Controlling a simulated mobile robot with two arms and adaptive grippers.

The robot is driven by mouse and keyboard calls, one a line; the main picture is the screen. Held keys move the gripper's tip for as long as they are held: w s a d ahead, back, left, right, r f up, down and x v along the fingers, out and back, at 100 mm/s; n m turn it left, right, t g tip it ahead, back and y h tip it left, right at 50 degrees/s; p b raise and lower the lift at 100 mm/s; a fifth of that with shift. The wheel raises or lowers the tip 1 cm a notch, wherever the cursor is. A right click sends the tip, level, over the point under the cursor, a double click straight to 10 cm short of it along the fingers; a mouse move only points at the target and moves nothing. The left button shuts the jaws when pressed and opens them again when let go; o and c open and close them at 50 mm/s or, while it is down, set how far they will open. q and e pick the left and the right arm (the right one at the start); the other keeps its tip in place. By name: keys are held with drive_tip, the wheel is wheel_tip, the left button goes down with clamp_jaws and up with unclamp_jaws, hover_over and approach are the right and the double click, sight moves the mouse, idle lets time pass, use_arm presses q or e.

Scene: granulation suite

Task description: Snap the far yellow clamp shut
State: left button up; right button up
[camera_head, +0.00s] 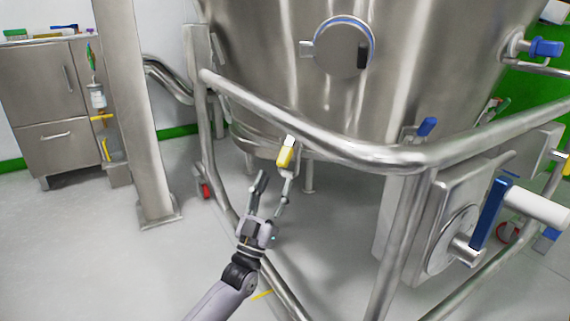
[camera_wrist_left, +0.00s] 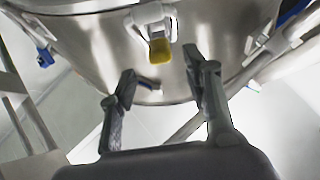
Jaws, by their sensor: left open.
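A yellow clamp handle (camera_head: 284,157) with a white part on top sits on the lower rim of the big steel vessel (camera_head: 270,60), behind the curved steel rail. In the left wrist view the clamp (camera_wrist_left: 160,49) hangs from its white bracket, ahead of the fingers and between their lines. Whether its lever is fully against the rim I cannot tell. My left gripper (camera_head: 272,190) is open and empty, just below the clamp in the head view. Its fingers also show in the left wrist view (camera_wrist_left: 160,85), apart from the clamp. My right gripper is not in view.
A thick steel rail (camera_head: 330,143) curves around the vessel close to my left gripper. A steel post (camera_head: 140,120) and a cabinet (camera_head: 50,100) stand at the left. A valve with a blue handle (camera_head: 489,213) is at the right. Grey floor lies clear below the vessel.

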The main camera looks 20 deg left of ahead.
sight(281, 166)
use_arm(q)
drive_tip(key=b+x, duration=0.2)
drive_tip(key=x, duration=0.4)
drive_tip(key=shift+w+b, duration=0.2)
drive_tip(key=shift+b, duration=0.1)
drive_tip(key=shift+x, duration=0.85)
drive_tip(key=shift+s+r, duration=0.1)
clamp_jaws()
